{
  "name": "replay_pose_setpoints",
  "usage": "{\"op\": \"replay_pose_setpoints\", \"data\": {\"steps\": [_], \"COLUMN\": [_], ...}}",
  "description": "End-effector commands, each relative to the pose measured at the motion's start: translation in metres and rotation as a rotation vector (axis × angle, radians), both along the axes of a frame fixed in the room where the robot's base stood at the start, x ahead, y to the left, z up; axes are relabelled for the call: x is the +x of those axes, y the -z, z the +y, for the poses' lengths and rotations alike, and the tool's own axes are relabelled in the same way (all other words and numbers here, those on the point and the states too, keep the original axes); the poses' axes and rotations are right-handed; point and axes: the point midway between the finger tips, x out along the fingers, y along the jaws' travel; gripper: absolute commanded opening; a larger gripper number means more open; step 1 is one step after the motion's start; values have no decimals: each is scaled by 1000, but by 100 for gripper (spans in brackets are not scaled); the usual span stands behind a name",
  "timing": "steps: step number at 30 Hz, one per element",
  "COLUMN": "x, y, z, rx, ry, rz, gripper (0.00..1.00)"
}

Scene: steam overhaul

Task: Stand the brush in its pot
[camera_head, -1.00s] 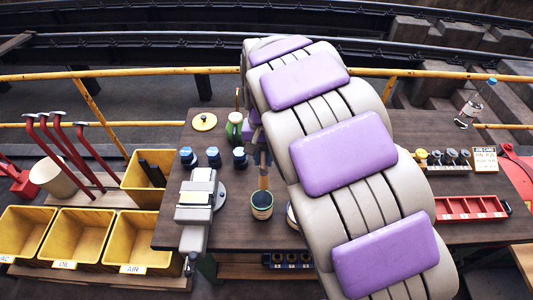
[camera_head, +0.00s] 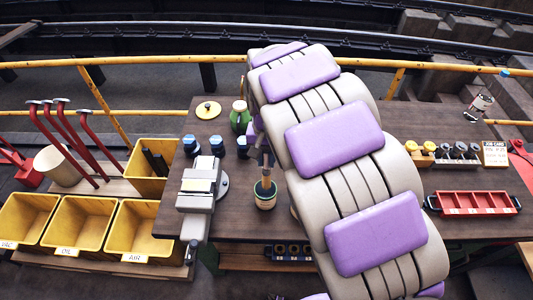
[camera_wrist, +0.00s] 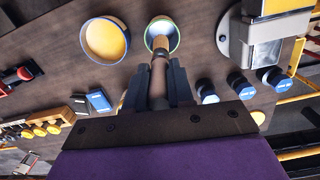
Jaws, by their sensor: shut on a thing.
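The pot (camera_head: 264,202), with a green rim and pale band, stands on the dark bench right of the vise, and also shows in the wrist view (camera_wrist: 176,40). My gripper (camera_wrist: 158,88) is shut on the brush (camera_wrist: 158,70), whose brown handle runs between the fingers. In the head view the brush (camera_head: 265,182) hangs upright, handle up, from my gripper (camera_head: 265,160), its lower end within the pot's opening. Whether it touches the bottom is hidden. My arm covers part of the bench to the right.
Left of the pot is a grey vise (camera_head: 197,187). Behind stand several blue-capped jars (camera_head: 216,144) and a green bottle (camera_head: 240,118). A round yellow-bottomed dish (camera_wrist: 105,40) is beside the pot in the wrist view. A red tray (camera_head: 473,203) lies at right.

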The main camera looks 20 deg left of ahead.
Motion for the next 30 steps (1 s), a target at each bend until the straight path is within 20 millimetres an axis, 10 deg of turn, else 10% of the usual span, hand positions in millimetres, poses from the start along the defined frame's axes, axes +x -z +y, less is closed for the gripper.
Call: {"op": "replay_pose_setpoints", "data": {"steps": [30], "x": [0], "y": [67], "z": [0], "rx": [-1], "ry": [0], "rz": [1], "gripper": [0]}}
